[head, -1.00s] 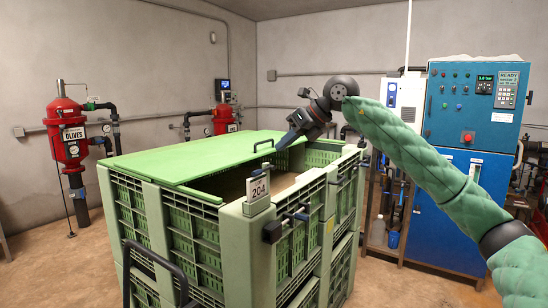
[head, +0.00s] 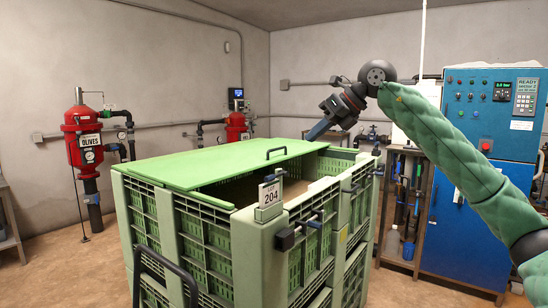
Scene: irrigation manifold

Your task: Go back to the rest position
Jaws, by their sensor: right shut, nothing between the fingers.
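My right gripper (head: 318,131) is shut and empty. Its arm, in a green quilted sleeve, comes in from the right, and the gripper points down and left above the far part of the green crate (head: 205,236). It appears clear of the crate's lid (head: 218,166), which lies over the crate's left and far part and leaves an opening at the right. A dark handle (head: 277,152) stands on the lid. My left gripper is out of view.
A tag reading "LOT 204" (head: 270,193) is on the crate's near corner. A blue control cabinet (head: 462,225) and a shelf (head: 402,250) stand at the right. Red filter tanks (head: 86,145) line the left and back walls. Bare floor lies left of the crate.

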